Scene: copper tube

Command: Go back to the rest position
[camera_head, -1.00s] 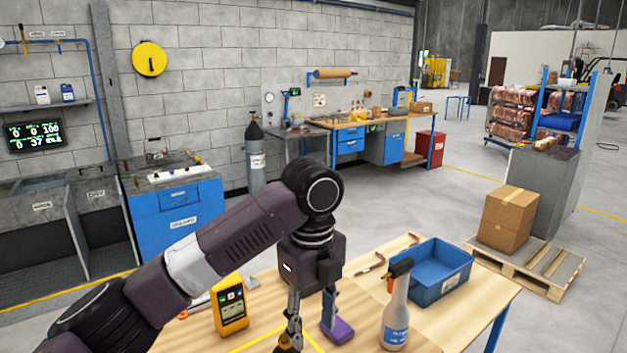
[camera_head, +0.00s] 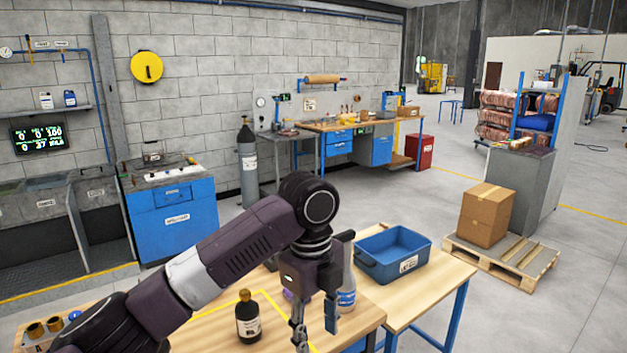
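My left arm reaches in from the left, and its gripper (camera_head: 315,330) points down over the front of the wooden table (camera_head: 360,302). Its two fingers stand apart, with nothing seen between them. A dark bottle with a pale label (camera_head: 248,322) stands upright to the left of the fingers, apart from them. A spray bottle (camera_head: 347,290) stands behind the gripper, its upper part hidden. My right gripper is not in view.
A blue bin (camera_head: 393,254) sits on the table's far part. Copper-coloured fittings (camera_head: 36,330) lie at the lower left. A carton (camera_head: 486,215) rests on a pallet (camera_head: 500,262) to the right. Open floor lies beyond the table.

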